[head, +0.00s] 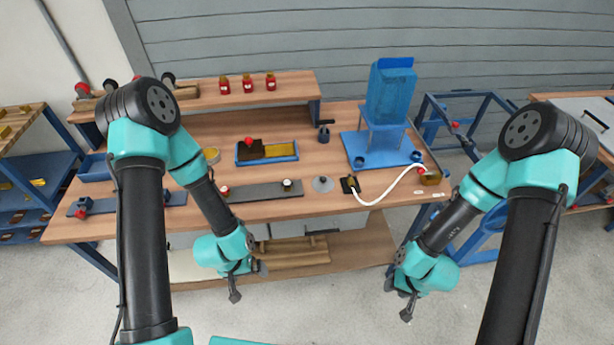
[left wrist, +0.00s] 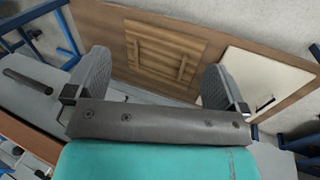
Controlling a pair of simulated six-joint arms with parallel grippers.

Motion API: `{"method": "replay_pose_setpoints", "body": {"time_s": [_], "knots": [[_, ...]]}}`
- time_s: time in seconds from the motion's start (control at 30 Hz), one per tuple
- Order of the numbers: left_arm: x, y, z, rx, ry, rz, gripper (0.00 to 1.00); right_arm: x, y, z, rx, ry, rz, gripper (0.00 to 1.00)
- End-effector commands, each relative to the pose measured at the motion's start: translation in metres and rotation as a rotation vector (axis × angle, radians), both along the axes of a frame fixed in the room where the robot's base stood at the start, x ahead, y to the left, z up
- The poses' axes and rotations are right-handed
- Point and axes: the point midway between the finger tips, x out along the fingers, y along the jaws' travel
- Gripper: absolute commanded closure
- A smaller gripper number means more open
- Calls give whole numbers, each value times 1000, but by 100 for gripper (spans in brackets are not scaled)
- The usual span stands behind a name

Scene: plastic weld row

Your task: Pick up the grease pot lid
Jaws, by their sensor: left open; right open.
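A small round grey disc with a knob (head: 322,184), which looks like the grease pot lid, lies flat on the workbench (head: 340,203) near its front edge. A round pot with a yellowish top (head: 211,155), probably the grease pot, stands farther back, partly behind my left arm. My left gripper (head: 235,290) is open and empty, hanging in front of the bench, below and left of the disc. In the left wrist view its jaws (left wrist: 155,85) stand apart with nothing between them. My right gripper (head: 407,308) is open and empty, in front of the bench, to the right of the disc.
A grey strip (head: 265,191) lies left of the disc. A black block with a white hose (head: 350,185) is close on its right. A blue tray (head: 267,153) and a blue hopper on a stand (head: 390,92) are behind. A lower shelf (head: 350,240) runs underneath.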

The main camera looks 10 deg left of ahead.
Motion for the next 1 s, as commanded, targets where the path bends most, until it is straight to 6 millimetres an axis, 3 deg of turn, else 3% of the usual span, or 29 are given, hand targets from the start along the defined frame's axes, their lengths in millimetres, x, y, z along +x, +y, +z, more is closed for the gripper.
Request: {"method": "replay_pose_setpoints", "body": {"time_s": [0.23, 0.37, 0.6, 0.8, 1.0], "knots": [[2, 0, 1, 0, 0, 3, 0, 0, 0, 0, 0, 0, 0, 57], [15, -4, 12, -2, 10, 30, 0, 0, 0, 0, 0, 0, 0, 57], [66, -24, 67, -20, 70, 166, 0, 0, 0, 0, 0, 0, 0, 57], [96, -44, 117, -37, 128, 274, 0, 0, 0, 0, 0, 0, 0, 57], [122, -64, 147, -39, 191, 370, 0, 0, 0, 0, 0, 0, 0, 57]]}}
